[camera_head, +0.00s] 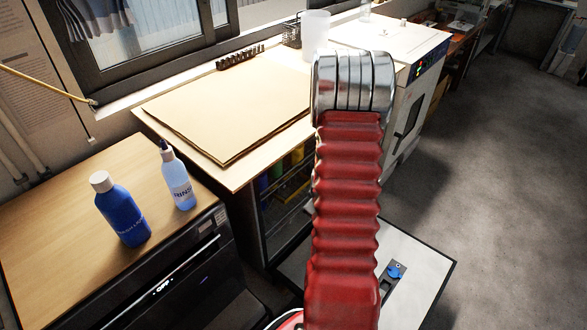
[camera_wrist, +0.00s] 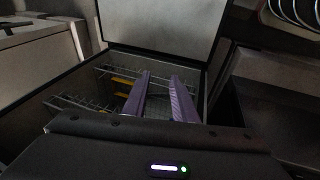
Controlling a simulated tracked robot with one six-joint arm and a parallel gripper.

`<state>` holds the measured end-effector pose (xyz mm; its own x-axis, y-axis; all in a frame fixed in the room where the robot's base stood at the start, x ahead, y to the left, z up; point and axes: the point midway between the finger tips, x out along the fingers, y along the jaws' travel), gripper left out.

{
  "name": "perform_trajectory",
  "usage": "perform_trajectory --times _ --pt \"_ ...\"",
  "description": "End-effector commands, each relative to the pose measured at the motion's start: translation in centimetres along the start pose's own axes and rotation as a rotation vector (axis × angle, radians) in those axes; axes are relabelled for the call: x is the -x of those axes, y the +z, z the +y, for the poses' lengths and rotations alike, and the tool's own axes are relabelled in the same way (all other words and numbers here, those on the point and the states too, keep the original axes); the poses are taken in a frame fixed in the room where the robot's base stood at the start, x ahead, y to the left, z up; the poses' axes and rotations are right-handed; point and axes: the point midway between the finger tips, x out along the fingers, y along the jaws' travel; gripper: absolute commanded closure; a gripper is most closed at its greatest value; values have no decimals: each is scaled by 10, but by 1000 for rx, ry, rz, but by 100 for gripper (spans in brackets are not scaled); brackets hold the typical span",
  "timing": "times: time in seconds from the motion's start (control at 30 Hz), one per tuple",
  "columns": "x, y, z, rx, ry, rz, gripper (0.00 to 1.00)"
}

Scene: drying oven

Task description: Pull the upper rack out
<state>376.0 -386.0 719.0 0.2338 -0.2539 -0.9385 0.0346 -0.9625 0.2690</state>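In the wrist view my gripper (camera_wrist: 160,78) shows two purple fingers set apart, with a gap between them. They point into a dark, open-fronted space. A wire rack (camera_wrist: 70,106) shows left of the fingers, and more wire rack (camera_wrist: 108,70) shows beyond them. I cannot tell which wires belong to the upper rack, or whether the fingers touch any. A pale open panel (camera_wrist: 160,25) stands past the space. In the head view my red arm hides my gripper and most of this area; a white panel with a dark edge (camera_head: 425,262) shows low right.
A blue bottle (camera_head: 122,212) and a clear blue bottle (camera_head: 178,180) stand on the left wooden top. A board (camera_head: 230,108) lies on the middle counter. A white oven-like unit with a lit display (camera_head: 412,85) stands at the back. The floor at right is clear.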

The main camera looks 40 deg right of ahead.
Motion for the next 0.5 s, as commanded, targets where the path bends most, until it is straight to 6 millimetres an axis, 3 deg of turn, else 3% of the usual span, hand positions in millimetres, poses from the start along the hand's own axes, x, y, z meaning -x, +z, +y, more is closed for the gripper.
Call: perform_trajectory --times 0.2,0.5 --pt "-52 7 14 123 36 102 75" --pt "-107 -1 31 373 167 298 75"
